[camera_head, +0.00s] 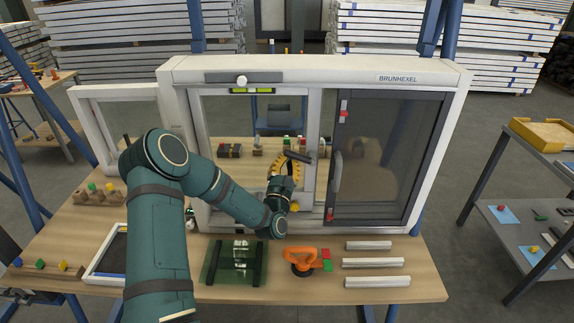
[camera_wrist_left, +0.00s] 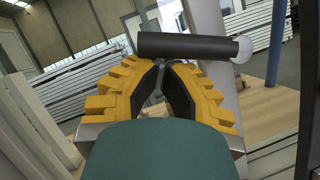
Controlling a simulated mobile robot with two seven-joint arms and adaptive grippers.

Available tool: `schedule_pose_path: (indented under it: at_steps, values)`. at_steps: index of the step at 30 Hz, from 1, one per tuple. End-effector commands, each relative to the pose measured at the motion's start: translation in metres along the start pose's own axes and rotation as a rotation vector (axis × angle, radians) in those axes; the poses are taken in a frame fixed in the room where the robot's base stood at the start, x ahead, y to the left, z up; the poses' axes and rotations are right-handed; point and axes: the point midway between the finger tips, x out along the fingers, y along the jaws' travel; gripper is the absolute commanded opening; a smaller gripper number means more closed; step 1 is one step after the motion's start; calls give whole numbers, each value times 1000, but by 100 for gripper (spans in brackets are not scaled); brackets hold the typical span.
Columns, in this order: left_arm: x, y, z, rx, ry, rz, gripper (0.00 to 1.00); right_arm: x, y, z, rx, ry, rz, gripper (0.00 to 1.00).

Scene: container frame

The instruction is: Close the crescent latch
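The window frame (camera_head: 330,75) stands upright on the wooden workbench. A short dark bar with a pale rounded end, apparently the crescent latch's lever, lies near the meeting stiles in the head view (camera_head: 299,157). It runs across the top of the left wrist view (camera_wrist_left: 187,45). My left gripper (camera_head: 290,158) has yellow ribbed fingers and is in front of the window, just at the bar. In the left wrist view its fingertips (camera_wrist_left: 161,64) come together just below the bar. They look shut; whether they touch the bar cannot be told. The latch's base is hidden. My right gripper is not in view.
A dark-framed screen panel (camera_head: 398,120) fills the window's right half. A green glass pane on a rack (camera_head: 237,262), an orange suction lifter (camera_head: 300,260) and white profile pieces (camera_head: 372,263) lie on the bench (camera_head: 425,285) in front.

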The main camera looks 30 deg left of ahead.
Motion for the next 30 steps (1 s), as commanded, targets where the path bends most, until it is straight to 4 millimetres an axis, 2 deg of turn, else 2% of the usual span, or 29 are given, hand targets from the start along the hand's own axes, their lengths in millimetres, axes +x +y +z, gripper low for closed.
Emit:
schedule_pose_path:
  at_steps: [11, 30]
  values:
    - [6, 7, 14, 186, -5, -85, 0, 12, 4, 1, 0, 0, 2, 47]
    - [25, 7, 54, 726, -7, -340, 0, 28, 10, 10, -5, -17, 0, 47]
